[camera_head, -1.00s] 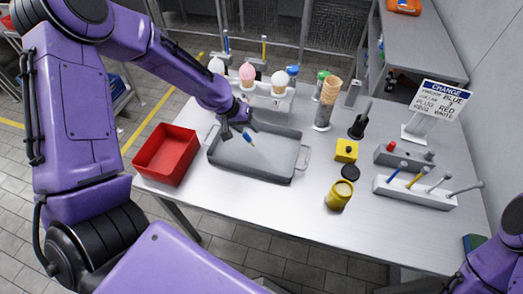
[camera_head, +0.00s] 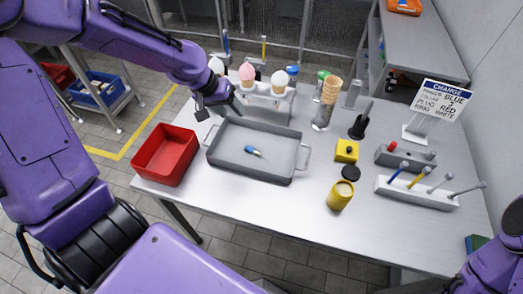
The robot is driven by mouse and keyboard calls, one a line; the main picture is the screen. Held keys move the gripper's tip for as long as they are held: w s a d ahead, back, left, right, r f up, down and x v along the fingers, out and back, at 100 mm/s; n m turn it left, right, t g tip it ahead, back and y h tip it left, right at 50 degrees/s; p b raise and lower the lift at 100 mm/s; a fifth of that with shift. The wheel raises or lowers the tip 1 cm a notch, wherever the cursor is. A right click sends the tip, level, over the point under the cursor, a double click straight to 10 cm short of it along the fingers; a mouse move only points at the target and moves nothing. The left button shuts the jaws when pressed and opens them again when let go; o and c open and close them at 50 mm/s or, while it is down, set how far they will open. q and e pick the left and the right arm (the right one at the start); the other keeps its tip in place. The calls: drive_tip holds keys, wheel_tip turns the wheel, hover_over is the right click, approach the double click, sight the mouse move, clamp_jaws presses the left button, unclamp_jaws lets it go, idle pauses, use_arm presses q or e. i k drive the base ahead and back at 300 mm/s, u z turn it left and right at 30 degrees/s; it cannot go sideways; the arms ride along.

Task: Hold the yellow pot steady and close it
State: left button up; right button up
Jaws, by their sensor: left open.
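The yellow pot (camera_head: 340,196) stands upright on the table right of the grey tray, its top open with pale contents showing. A round black lid (camera_head: 350,173) lies on the table just behind the pot, apart from it. My left gripper (camera_head: 219,110) is open and empty above the back left corner of the tray, well away from the pot. Part of my right arm shows at the lower right edge, but its gripper is out of view.
The grey tray (camera_head: 225,163) holds a small blue-tipped piece (camera_head: 253,151). A red bin (camera_head: 165,155) stands left of it. A yellow block (camera_head: 346,151), black holder (camera_head: 360,125), cone rack (camera_head: 265,107) and tool rack (camera_head: 415,193) stand around. The table's front is clear.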

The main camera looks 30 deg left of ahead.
sight(342, 192)
drive_tip(key=k, duration=1)
